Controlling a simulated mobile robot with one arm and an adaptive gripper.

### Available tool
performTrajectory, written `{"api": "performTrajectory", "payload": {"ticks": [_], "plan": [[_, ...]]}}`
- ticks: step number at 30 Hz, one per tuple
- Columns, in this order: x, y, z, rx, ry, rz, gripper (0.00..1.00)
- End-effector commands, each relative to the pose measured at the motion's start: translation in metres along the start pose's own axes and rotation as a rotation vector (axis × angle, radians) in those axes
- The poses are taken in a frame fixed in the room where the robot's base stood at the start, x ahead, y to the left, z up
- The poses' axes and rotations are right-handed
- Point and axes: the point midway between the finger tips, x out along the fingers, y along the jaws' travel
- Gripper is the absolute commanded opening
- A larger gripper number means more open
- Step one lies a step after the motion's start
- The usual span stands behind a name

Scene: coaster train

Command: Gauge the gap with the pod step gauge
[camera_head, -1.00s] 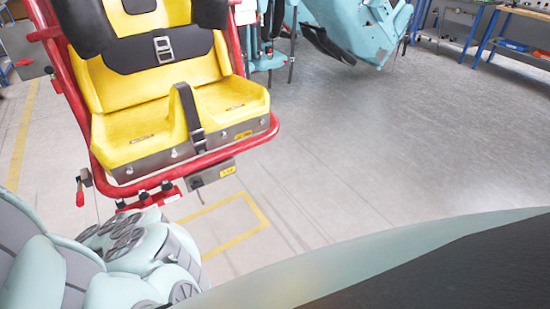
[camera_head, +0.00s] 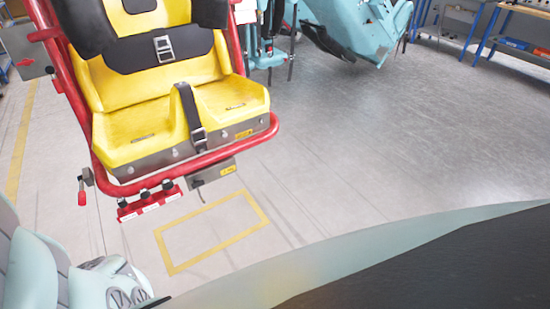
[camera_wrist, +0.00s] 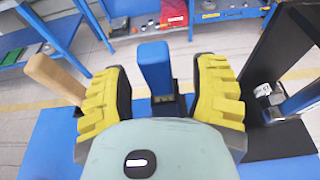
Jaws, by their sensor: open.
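In the wrist view my gripper (camera_wrist: 162,88) is open, with its yellow ribbed fingers set wide apart. An upright blue handle-like block (camera_wrist: 155,68) stands between the fingers, with a gap on each side. A dark piece lies at its foot, partly hidden by my gripper body. I cannot tell whether this is the pod step gauge. In the head view a yellow pod seat (camera_head: 180,110) sits in a red tubular frame (camera_head: 215,157). A red bar with black knobs (camera_head: 150,204) hangs below its front edge. No gap can be picked out clearly.
In the wrist view a tan wooden handle (camera_wrist: 55,77) stands left of my gripper, and a black panel (camera_wrist: 272,50) stands to the right. A blue surface (camera_wrist: 52,142) lies below. Blue workbenches (camera_wrist: 205,14) stand beyond. The grey floor right of the seat is clear.

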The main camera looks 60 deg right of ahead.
Motion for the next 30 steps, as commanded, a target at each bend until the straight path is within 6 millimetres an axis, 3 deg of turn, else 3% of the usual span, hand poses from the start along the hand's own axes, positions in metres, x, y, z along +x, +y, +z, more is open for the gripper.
{"api": "performTrajectory", "payload": {"ticks": [4,14,30], "plan": [[0.0103,0.0011,0.0005,0.001,-0.002,0.002,0.60],[0.0117,0.0016,0.0000,0.000,0.000,0.004,0.62],[0.0115,0.0011,0.0001,0.000,0.000,0.003,0.07]]}}
